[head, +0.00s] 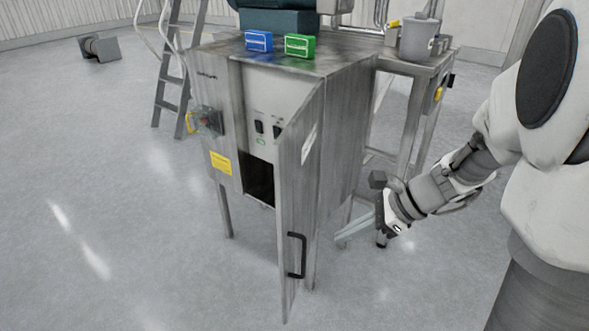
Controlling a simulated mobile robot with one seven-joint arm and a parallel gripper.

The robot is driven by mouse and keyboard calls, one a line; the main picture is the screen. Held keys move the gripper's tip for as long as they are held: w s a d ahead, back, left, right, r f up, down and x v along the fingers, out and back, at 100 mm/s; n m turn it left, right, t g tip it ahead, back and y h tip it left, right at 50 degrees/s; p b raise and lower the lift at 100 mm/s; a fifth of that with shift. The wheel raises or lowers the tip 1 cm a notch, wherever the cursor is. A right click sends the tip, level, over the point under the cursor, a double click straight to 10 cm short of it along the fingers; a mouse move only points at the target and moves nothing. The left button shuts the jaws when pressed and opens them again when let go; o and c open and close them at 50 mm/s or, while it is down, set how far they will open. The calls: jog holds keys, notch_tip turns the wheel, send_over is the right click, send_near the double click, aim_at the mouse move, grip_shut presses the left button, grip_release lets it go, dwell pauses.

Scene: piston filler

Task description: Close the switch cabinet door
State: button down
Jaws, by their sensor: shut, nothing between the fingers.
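The switch cabinet (218,125) is a grey metal box on legs in the middle of the head view. Its door (293,215) stands open, swung out from the right side of the front towards me. A black bar handle (297,255) is on the door's lower part, on the face turned to the right. Behind the door, the panel with small black switches (259,127) and a dark opening (258,180) are exposed. My gripper (380,228) is to the right of the door and apart from it.
A blue box (258,41) and a green box (299,45) sit on the cabinet top. A side table (425,68) with a metal pot (418,40) stands at the right. A ladder (170,82) stands behind left. The floor in front and left is clear.

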notch_tip(320, 180, down, 2)
jog(key=w+m, duration=0.1)
jog(key=m, duration=0.1)
jog(key=b, duration=0.5)
send_near(285, 251)
jog(key=x, duration=0.5)
jog(key=shift+s+d+f, duration=0.1)
jog(key=shift+s+f, duration=0.05)
jog(key=shift+f, duration=0.45)
jog(key=shift+a+r, duration=0.1)
jog(key=shift+a, duration=0.25)
jog(key=shift+a, duration=0.1)
